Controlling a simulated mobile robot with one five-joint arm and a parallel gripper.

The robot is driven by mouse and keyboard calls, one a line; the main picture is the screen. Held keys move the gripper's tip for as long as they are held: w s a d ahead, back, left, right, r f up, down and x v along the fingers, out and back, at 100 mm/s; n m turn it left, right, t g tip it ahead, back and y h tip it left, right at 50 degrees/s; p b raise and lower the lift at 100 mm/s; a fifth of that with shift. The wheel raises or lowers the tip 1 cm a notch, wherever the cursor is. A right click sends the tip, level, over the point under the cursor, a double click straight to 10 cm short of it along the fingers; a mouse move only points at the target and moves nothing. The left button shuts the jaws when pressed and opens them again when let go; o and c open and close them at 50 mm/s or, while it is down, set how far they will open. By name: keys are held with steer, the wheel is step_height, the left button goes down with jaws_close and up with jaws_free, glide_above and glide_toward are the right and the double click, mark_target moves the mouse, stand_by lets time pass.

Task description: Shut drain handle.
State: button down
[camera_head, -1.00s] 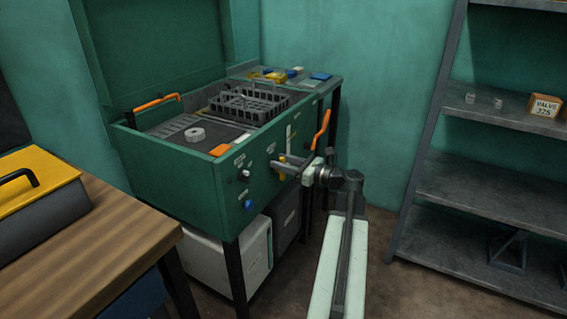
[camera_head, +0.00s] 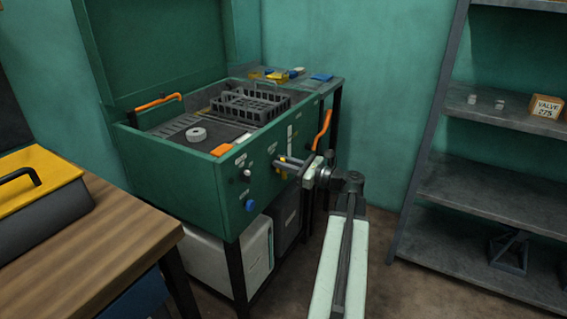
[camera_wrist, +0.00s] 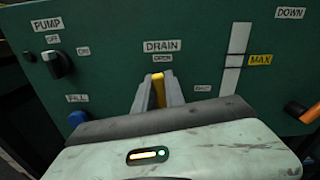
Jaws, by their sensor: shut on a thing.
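The yellow drain handle (camera_wrist: 158,92) is on the green front panel of the washer-like cabinet, below the DRAIN label. It points up toward the OPEN label (camera_wrist: 162,58); the SHUT label (camera_wrist: 202,88) is to its right. My gripper (camera_wrist: 158,84) is shut on the handle, with one grey finger on each side of it. The handle's lower part is hidden behind my gripper's body. In the head view my gripper (camera_head: 283,161) reaches the cabinet front from the right, and only a bit of yellow shows at the fingers.
A black PUMP knob (camera_wrist: 57,65) and a blue FILL knob (camera_wrist: 76,119) are to the left. An orange lever (camera_head: 322,130) stands right of the handle. The cabinet (camera_head: 185,170) holds a dark basket (camera_head: 250,105). Shelving (camera_head: 480,180) stands at right, a wooden table (camera_head: 110,235) at left.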

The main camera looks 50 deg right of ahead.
steer(key=n, duration=0.3)
steer(key=a+f+n, duration=0.1)
steer(key=shift+s+a+n, duration=0.1)
steer(key=shift+s+n, duration=0.1)
steer(key=shift+n, duration=0.1)
steer(key=n, duration=0.2)
steer(key=n+b, duration=0.1)
steer(key=shift+a+f+n, duration=0.25)
steer(key=shift+a+n, duration=0.05)
steer(key=shift+n, duration=0.1)
steer(key=n, duration=0.3)
steer(key=shift+a+f+b, duration=0.2)
steer(key=shift+f+b, duration=0.15)
steer(key=shift+b, duration=0.05)
steer(key=shift+s+f+n+b, duration=0.1)
steer(key=shift+f+n+b, duration=0.1)
steer(key=shift+n, duration=0.9)
steer(key=shift+f+n+b, duration=0.2)
steer(key=shift+n, duration=0.9)
steer(key=shift+d, duration=0.1)
steer(key=c, duration=1.4)
jaws_free()
